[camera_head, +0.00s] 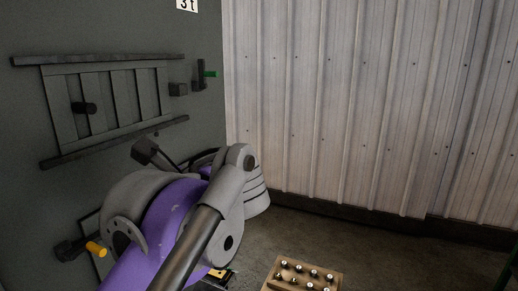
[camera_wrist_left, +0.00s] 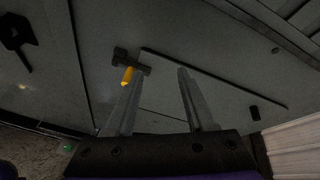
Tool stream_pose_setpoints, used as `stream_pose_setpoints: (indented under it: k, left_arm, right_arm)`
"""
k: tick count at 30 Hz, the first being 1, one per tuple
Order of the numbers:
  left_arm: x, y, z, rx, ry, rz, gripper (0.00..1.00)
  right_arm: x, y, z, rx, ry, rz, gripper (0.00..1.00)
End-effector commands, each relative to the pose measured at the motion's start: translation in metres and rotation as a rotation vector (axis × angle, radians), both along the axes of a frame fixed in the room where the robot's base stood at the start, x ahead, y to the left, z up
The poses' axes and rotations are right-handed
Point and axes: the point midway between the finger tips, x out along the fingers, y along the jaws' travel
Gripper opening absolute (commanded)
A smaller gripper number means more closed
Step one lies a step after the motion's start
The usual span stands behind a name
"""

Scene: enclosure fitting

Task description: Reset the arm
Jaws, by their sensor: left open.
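My left arm, purple and grey, reaches up from the bottom of the head view in front of the grey enclosure wall (camera_head: 120,35). Its gripper is hidden behind the arm links there. In the left wrist view my left gripper (camera_wrist_left: 161,73) has its two fingers well apart with nothing between them. They point toward a grey panel (camera_wrist_left: 225,100). A yellow-handled latch (camera_wrist_left: 127,76) appears just beyond the left fingertip; whether it touches cannot be told. It also shows at the lower left in the head view (camera_head: 96,249). My right gripper is not in view.
A slatted vent panel between two dark rails (camera_head: 112,60) is on the enclosure wall, with a green-handled latch (camera_head: 210,74) at its right. A box with several round-topped pieces (camera_head: 268,288) stands at the bottom. Corrugated metal wall (camera_head: 350,100) closes the back; floor at right is mostly clear.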

Motion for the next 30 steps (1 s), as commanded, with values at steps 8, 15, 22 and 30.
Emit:
stream_pose_setpoints:
  k: [8, 15, 22, 30]
  left_arm:
    - [-0.047, 0.004, -0.213, -0.661, -0.264, 0.282, 0.55]
    - [-0.101, -0.026, -0.367, -1.226, -0.585, 0.695, 0.55]
    - [-0.127, -0.046, -0.428, -1.511, -0.777, 0.967, 0.55]
    - [-0.129, -0.048, -0.432, -1.538, -0.793, 0.994, 0.55]
  right_arm:
    - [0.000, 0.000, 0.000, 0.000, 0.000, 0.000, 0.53]
    - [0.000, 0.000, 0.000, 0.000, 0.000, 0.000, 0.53]
    - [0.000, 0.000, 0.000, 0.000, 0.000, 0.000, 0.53]
    - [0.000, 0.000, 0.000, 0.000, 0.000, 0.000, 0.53]
